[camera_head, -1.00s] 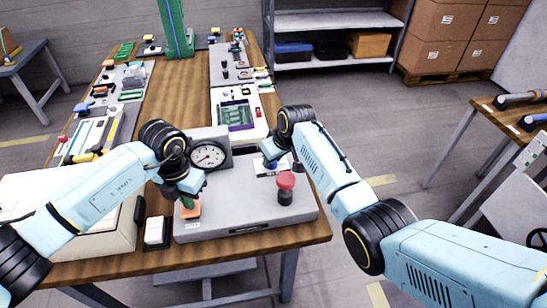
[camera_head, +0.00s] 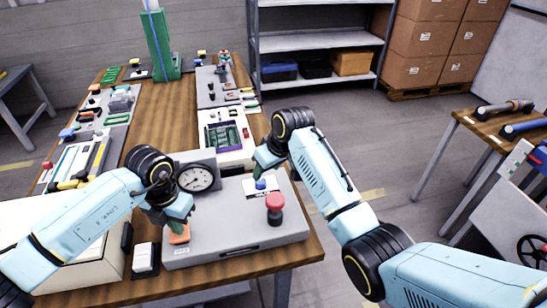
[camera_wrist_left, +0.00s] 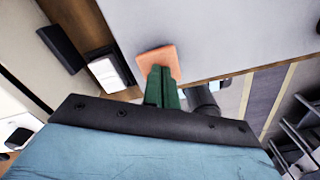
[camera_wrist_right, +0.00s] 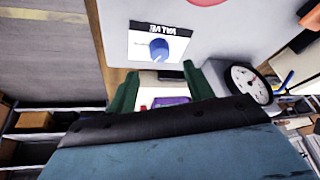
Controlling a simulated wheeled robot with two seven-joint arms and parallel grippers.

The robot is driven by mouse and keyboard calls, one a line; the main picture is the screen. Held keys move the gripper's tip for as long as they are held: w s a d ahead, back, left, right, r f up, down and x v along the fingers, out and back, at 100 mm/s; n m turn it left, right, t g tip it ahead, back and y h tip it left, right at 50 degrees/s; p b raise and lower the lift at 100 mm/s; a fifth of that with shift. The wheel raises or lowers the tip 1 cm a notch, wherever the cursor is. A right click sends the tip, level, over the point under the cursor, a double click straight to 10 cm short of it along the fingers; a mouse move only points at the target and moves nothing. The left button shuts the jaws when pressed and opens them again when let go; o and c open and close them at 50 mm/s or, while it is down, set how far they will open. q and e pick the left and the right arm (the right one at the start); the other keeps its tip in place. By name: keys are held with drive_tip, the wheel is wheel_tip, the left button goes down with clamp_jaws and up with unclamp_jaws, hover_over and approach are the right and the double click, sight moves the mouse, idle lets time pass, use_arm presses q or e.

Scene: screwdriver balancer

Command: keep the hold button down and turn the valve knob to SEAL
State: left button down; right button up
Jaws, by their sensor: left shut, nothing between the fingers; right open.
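The orange button (camera_head: 178,236) is at the front left of the grey panel box (camera_head: 225,243). My left gripper (camera_head: 179,218) is shut, its green fingertips on or just over the button; the left wrist view shows the fingers (camera_wrist_left: 162,82) against the orange button (camera_wrist_left: 157,61). I cannot tell how far it is pressed.
A red mushroom button (camera_head: 275,203) stands right of the knob. A round gauge (camera_head: 195,178) rises at the panel's back left. A small white-topped block (camera_head: 145,257) lies left of the panel. Further devices line the table behind.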

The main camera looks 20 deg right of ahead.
drive_tip(key=shift+v, duration=2.75)
